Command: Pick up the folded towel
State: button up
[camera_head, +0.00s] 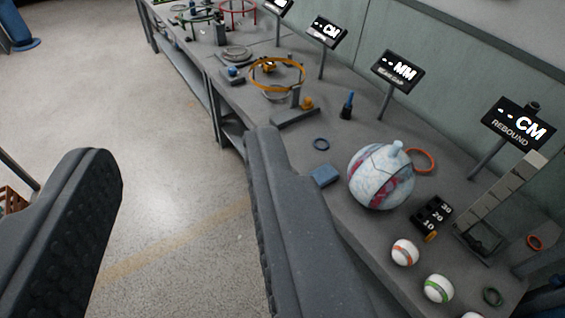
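A small flat blue square (325,175), which looks like the folded towel, lies on the grey bench just left of a large marbled ball. Only bare floor shows between the fingers. The right finger hides part of the bench's front edge.
The marbled ball (381,176) stands close beside the blue square. A ruler stand (505,195) is at right.

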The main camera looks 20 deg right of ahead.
aim_at(326, 174)
jog(key=u, duration=0.4)
jog(key=i, duration=1.2)
jog(key=z, duration=0.35)
